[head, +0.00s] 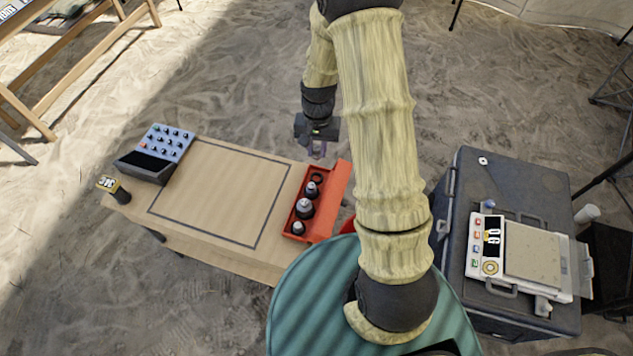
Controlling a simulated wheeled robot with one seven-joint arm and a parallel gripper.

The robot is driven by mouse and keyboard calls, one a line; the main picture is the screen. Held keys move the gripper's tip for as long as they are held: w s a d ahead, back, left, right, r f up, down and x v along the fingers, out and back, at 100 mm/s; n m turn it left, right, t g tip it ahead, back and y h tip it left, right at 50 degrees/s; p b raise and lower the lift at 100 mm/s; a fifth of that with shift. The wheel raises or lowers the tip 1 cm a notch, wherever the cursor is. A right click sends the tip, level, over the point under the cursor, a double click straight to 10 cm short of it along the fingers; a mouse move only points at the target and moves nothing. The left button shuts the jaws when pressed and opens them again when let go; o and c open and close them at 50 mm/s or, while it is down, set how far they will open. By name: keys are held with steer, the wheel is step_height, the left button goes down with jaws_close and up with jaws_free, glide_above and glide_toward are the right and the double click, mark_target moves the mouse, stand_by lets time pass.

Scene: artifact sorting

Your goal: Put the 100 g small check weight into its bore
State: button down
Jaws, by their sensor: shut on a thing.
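My gripper (318,152) hangs just beyond the far end of the red weight tray (343,187), pointing down, apart from it. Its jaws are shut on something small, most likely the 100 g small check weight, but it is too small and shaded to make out. The tray lies at the right end of the wooden table. At its far end is a dark round bore (317,178) that looks empty. Nearer along the row stand a grey knobbed weight (312,190), a larger one (305,208) and a smaller one (298,228). No mass markings are legible.
The wooden table (215,190) has a clear, dark-outlined area in the middle. A scale (533,252) sits on a dark case (510,175) at right.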

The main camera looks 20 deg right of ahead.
steer(key=shift+f, duration=3.1)
steer(key=shift+f, duration=1.85)
steer(key=shift+f+b, duration=0.5)
steer(key=shift+f, duration=0.15)
steer(key=c, duration=1.3)
jaws_free()
steer(key=shift+o, duration=0.2)
